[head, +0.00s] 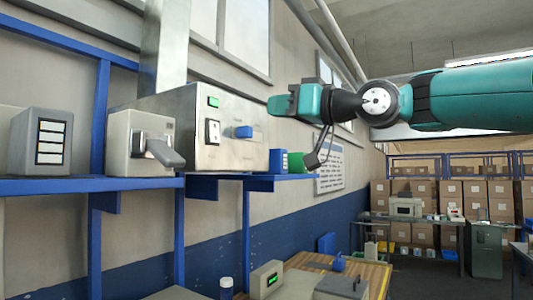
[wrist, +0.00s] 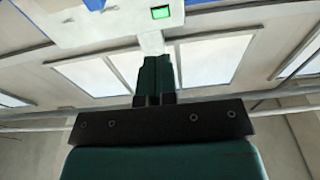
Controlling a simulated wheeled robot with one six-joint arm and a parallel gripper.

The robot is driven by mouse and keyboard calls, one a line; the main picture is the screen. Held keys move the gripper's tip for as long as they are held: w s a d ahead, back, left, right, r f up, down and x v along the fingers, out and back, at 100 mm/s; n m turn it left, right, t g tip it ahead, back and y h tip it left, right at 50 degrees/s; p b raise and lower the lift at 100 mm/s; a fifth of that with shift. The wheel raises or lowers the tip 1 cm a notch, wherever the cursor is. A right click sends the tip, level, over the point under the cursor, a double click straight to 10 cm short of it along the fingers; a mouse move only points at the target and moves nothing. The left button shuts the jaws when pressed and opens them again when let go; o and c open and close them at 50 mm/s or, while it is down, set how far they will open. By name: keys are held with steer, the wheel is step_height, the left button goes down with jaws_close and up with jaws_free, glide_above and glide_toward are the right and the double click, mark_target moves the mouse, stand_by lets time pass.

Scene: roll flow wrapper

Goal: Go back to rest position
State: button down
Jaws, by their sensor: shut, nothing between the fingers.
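My gripper (head: 280,103) is in the upper middle of the head view, at the end of my teal arm that reaches in from the right. It is in front of the right part of the grey metal control box (head: 195,128) and level with its upper half. In the wrist view my gripper (wrist: 154,65) has its two dark green fingers together, with nothing held. The box's green-lit display (wrist: 160,12) shows beyond the fingertips. Whether the fingertips touch the box cannot be told.
A blue shelf (head: 90,186) carries a lever switch box (head: 140,143), a grey box with a label column (head: 41,142), and blue and green blocks. A wooden-topped table (head: 310,262) stands below. Cartons (head: 425,195) stack at the back right.

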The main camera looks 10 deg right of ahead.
steer(key=s+f+m+g+h+b, duration=0.1)
steer(key=s+f+g+h, duration=0.25)
steer(key=f, duration=0.85)
steer(key=s+f+m+g+h+b, duration=0.15)
steer(key=s+f, duration=0.35)
steer(key=f, duration=0.7)
steer(key=s+d+f+g+h, duration=0.3)
steer(key=s+f, duration=0.7)
steer(key=s+d+f+g+h+b, duration=0.1)
steer(key=s+f+g, duration=0.3)
steer(key=s+f, duration=0.6)
steer(key=shift+d+f+m+h, duration=0.35)
steer(key=shift+d+f+h, duration=0.05)
steer(key=shift+d+h, duration=0.5)
steer(key=shift+s+a, duration=0.1)
